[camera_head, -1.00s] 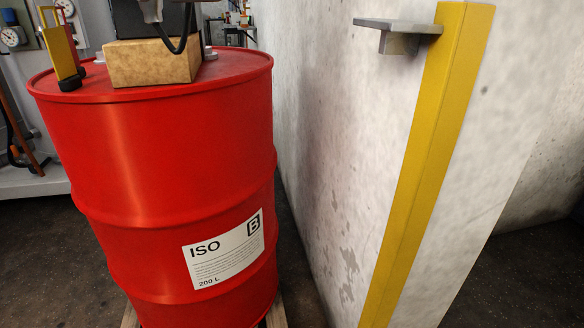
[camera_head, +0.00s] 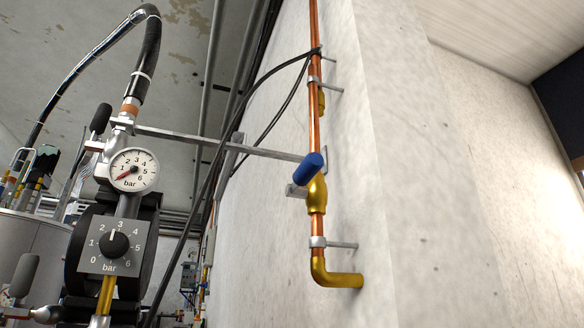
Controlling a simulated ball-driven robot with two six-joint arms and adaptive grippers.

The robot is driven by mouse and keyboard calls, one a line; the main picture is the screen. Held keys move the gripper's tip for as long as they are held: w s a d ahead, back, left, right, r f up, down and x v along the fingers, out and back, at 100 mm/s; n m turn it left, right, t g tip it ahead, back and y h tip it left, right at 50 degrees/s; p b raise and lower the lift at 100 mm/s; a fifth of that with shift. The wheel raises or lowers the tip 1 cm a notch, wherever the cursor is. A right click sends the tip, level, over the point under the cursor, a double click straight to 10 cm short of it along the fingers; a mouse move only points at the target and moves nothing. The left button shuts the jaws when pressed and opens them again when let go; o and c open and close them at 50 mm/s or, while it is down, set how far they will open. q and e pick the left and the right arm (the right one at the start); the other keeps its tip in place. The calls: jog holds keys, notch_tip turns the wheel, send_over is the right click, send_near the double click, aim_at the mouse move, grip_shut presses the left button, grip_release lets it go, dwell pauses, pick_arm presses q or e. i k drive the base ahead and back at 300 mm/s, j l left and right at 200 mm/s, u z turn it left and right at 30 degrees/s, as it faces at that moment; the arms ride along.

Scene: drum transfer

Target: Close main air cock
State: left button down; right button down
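A brass cock (camera_head: 317,192) with a blue handle (camera_head: 309,168) sits in a vertical copper pipe (camera_head: 315,110) on the pale wall, right of the picture's middle. It appears to be the main air cock. The blue handle slants across the pipe, lower end to the left; I cannot tell its exact angle to the pipe. Nothing touches it. Neither of my grippers shows in this view.
A pressure gauge (camera_head: 132,170) and a regulator plate with a black knob (camera_head: 113,243) stand at the left. A metal bar (camera_head: 225,144) runs from there toward the pipe. Black hoses (camera_head: 228,120) hang between. A brass elbow (camera_head: 336,277) ends the pipe below.

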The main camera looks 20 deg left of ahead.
aim_at(311, 164)
jog(key=k+j+u, duration=0.2)
jog(key=u, duration=0.15)
jog(key=k+j+u, duration=0.1)
jog(key=j+u, duration=0.2)
jog(key=k+j+u, duration=0.15)
jog(key=j+u, duration=0.2)
